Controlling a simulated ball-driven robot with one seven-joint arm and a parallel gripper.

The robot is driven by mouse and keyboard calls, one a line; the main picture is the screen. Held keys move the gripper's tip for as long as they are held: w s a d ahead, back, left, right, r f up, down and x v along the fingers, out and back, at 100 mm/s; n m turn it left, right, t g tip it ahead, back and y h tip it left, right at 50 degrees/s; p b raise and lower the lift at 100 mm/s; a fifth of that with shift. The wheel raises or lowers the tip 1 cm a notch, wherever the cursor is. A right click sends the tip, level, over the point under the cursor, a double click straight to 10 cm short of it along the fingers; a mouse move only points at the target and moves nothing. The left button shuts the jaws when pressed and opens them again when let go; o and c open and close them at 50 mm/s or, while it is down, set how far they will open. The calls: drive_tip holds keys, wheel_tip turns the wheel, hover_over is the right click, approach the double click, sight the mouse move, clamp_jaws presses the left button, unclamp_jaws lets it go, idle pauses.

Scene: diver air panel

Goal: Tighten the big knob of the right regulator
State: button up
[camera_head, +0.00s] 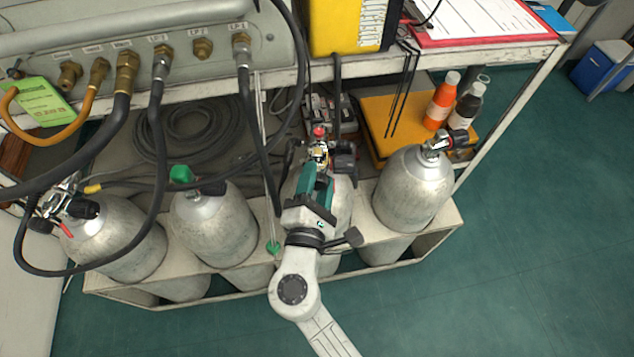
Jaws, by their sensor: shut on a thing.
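The right regulator (319,153), with brass parts and a small red cap on top, sits on the third grey cylinder (342,205) from the left. My gripper (318,172) reaches over this cylinder from the front, with its teal fingers at the near side of the regulator. It is shut on what appears to be the big knob, which the fingers and wrist mostly hide. Black fittings (344,160) show just right of the fingers. Another regulator (68,203), with a black knob and a red part, is on the far left cylinder.
Hoses hang from the panel (150,35) above. Bottles (441,100) stand on the shelf at right. The green floor (530,240) is open.

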drive_tip(key=shift+m, duration=0.6)
drive_tip(key=o, duration=1)
drive_tip(key=shift+o, duration=0.2)
drive_tip(key=s, duration=1)
drive_tip(key=shift+s+a, duration=0.35)
drive_tip(key=shift+s, duration=0.05)
drive_tip(key=shift+r, duration=0.1)
